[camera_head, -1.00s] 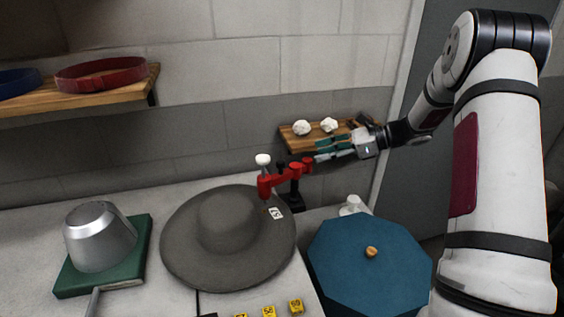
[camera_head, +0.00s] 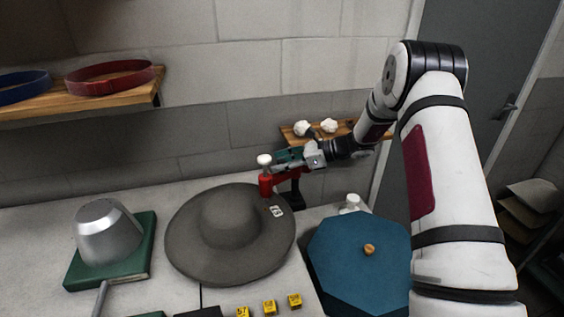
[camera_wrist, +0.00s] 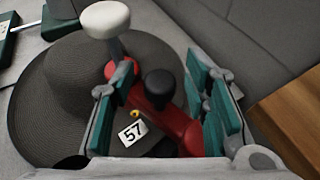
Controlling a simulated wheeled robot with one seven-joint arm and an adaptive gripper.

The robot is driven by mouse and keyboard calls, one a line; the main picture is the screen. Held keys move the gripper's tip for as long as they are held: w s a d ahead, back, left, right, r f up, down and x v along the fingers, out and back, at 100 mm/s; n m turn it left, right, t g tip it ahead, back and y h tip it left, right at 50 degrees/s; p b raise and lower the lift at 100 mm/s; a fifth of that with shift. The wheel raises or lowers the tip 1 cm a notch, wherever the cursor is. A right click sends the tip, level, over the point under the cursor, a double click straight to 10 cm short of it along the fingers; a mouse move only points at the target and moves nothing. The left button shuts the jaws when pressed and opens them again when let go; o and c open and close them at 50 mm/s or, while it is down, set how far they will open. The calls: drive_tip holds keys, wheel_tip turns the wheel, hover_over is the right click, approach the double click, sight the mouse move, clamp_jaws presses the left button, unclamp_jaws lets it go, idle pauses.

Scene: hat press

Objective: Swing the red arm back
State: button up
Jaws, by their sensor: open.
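The red arm (camera_head: 288,175) reaches over the right rear brim of a grey hat (camera_head: 228,235). It carries a white knob (camera_head: 264,160) at its outer end and a black knob (camera_wrist: 160,83) further along. My gripper (camera_head: 290,155) is at the red arm, partly covering it in the head view. In the wrist view my gripper (camera_wrist: 165,105) is open, with its green-padded fingers on either side of the red arm (camera_wrist: 172,122). I cannot tell whether a finger touches it.
A silver iron-like block (camera_head: 103,232) stands on a green base (camera_head: 140,265) at left. A blue octagonal lid (camera_head: 350,255) is at right. Yellow number tags (camera_head: 269,306) lie in front. Wooden shelves (camera_head: 120,102) are on the wall.

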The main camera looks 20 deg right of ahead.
drive_tip(key=shift+a, duration=0.1)
clamp_jaws()
